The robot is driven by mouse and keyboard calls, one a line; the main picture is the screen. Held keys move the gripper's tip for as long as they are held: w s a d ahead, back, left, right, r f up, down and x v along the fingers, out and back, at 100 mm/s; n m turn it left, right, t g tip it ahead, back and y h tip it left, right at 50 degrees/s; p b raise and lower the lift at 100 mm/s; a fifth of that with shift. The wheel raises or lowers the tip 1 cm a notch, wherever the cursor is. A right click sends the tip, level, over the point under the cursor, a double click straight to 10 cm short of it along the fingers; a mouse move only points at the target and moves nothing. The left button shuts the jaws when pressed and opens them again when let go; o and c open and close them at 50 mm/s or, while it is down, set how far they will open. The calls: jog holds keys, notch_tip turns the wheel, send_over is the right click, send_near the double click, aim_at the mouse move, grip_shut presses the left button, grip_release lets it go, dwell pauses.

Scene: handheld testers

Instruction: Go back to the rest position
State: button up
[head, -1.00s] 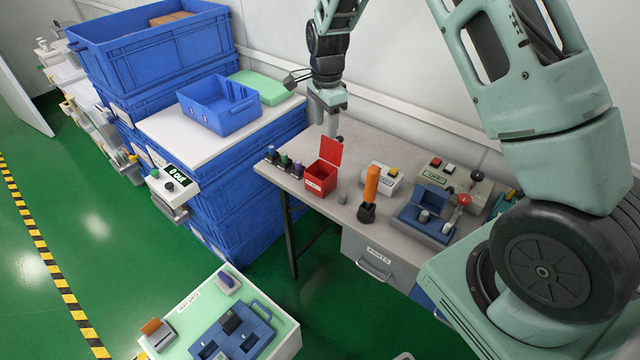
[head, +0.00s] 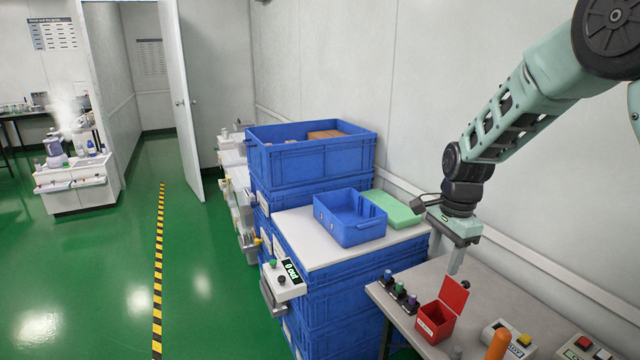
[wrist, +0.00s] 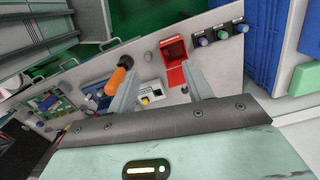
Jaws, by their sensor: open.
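My gripper (head: 457,262) is above the far part of the grey workbench (head: 520,297), behind the open red box (head: 437,318). In the wrist view my gripper (wrist: 160,80) shows two fingers spread apart with nothing between them. The red box, with its lid up, also shows in the wrist view (wrist: 175,50) beyond the fingers. My arm reaches in from the upper right in the head view.
Stacked blue crates (head: 312,160) stand left of the bench, with a small blue bin (head: 350,222) and a green block (head: 393,209) on a white top. An orange-handled tool (head: 497,345) and several testers are on the bench. Green floor (head: 100,270) is open at left.

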jog(key=s+a+r+n, duration=0.4)
jog(key=s+a+n, duration=0.2)
jog(key=s+a, duration=0.25)
jog(key=s+a+r+n, duration=0.1)
jog(key=s+a+n, duration=0.2)
jog(key=s+n, duration=0.5)
jog(key=s+a+r+n, duration=0.1)
jog(key=s+a+n, duration=0.3)
jog(key=s, duration=1.2)
jog(key=n, duration=0.4)
jog(key=shift+s+r+n, duration=0.15)
jog(key=shift+n, duration=0.25)
jog(key=shift+a, duration=0.1)
